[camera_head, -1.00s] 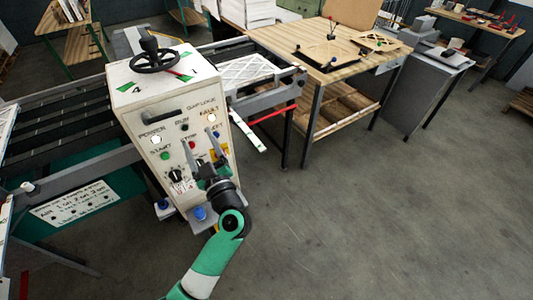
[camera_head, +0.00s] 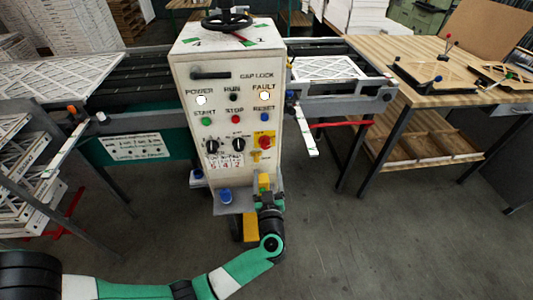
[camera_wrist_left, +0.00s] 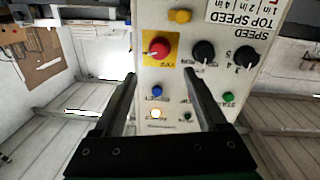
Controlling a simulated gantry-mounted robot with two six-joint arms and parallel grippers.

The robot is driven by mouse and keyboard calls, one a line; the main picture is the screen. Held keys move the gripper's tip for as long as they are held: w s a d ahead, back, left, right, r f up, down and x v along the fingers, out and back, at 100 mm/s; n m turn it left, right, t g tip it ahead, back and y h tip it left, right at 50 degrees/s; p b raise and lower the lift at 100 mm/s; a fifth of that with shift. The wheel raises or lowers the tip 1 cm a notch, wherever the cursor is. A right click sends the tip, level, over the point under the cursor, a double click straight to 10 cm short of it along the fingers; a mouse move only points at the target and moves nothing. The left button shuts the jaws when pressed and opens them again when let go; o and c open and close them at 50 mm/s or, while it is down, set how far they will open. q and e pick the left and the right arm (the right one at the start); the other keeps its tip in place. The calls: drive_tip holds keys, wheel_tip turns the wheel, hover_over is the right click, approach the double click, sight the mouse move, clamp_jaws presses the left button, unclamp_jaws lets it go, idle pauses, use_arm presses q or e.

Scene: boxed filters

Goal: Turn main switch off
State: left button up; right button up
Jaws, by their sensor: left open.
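A white control cabinet (camera_head: 225,100) stands upright, its panel facing me. A red rotary knob on a yellow plate (camera_head: 265,142) sits low on its right side, with a small yellow knob (camera_head: 257,156) just below. I cannot read their labels. My left gripper (camera_head: 266,192) is below and in front of these knobs, near the cabinet's lower shelf. In the left wrist view the panel appears upside down. The red knob (camera_wrist_left: 157,48) lies beyond and between my open, empty fingers (camera_wrist_left: 160,82), apart from them. The yellow knob (camera_wrist_left: 179,16) is above it there. My right gripper is out of view.
A grey shelf (camera_head: 235,203) with a blue knob (camera_head: 225,196) juts out under the panel. Black selector knobs (camera_head: 238,144) and the red stop button (camera_head: 236,119) are close by. A conveyor rail (camera_head: 345,108) runs right. The floor in front is mostly clear.

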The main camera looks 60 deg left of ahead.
sight(266, 146)
use_arm(q)
drive_tip(key=b+x, duration=0.3)
drive_tip(key=x, duration=0.7)
drive_tip(key=shift+f+b, duration=0.1)
drive_tip(key=shift+b, duration=0.25)
drive_tip(key=shift+w+a, duration=0.25)
drive_tip(key=shift+a, duration=0.2)
clamp_jaws()
